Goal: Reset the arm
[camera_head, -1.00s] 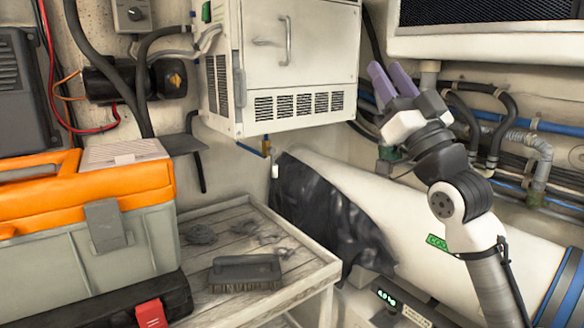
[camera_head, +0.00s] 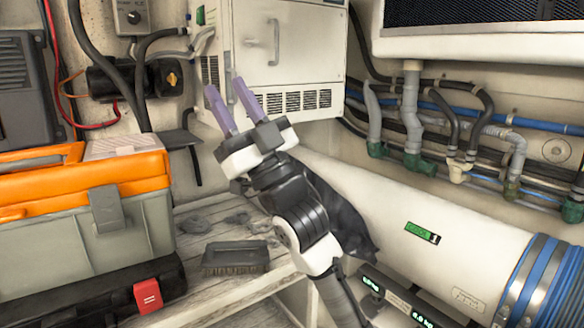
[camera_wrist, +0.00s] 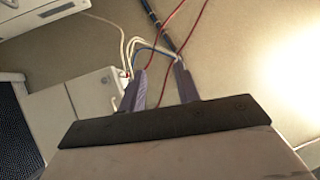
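My gripper (camera_head: 228,102) is raised in front of the white cabinet in the head view, pointing up and slightly left. Its two purple fingers stand apart with nothing between them. The wrist view also shows my gripper (camera_wrist: 160,82), with the fingers spread and empty against a beige wall with cables. My arm reaches up from the bottom of the head view and hides part of the wooden shelf and the dark cloth behind it.
The white cabinet (camera_head: 300,65) is behind my gripper. An orange and grey toolbox (camera_head: 75,240) stands at left. A brush (camera_head: 235,257) lies on the wooden shelf (camera_head: 200,290). A large white cylinder (camera_head: 385,205) lies at right, below pipes and hoses (camera_head: 440,110).

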